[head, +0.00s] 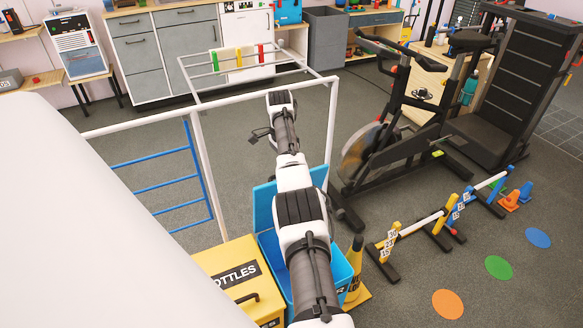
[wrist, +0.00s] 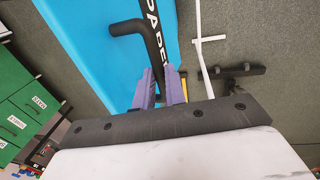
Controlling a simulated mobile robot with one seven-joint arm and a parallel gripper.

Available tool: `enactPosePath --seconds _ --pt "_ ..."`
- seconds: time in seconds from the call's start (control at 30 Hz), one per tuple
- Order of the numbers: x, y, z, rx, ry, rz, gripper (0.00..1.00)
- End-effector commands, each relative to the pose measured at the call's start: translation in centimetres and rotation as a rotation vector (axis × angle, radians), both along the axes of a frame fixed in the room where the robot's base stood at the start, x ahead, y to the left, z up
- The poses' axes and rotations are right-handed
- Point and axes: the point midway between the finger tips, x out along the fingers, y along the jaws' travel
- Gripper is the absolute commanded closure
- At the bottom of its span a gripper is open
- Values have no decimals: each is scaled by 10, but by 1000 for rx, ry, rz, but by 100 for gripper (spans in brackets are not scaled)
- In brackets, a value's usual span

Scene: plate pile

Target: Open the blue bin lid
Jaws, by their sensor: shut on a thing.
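The blue bin (head: 354,258) stands beside the yellow bin. Its blue lid (head: 263,205) is raised and stands steeply at the bin's back edge. In the head view my arm covers part of the bin and lid, and the grip on the handle cannot be made out.
The yellow BOTTLES bin (head: 222,262) is shut at the left. A white rail frame (head: 200,165) rises behind, with an exercise bike (head: 385,140) and hurdles (head: 415,228) to the right.

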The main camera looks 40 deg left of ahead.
Motion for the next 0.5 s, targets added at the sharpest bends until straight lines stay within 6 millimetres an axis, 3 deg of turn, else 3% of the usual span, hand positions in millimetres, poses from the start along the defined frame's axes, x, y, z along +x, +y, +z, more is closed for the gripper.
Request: enactPosePath --seconds 0.03,0.5 --pt "-7 0 -14 -18 21 2 100" --pt "-12 5 -13 -37 29 2 100"
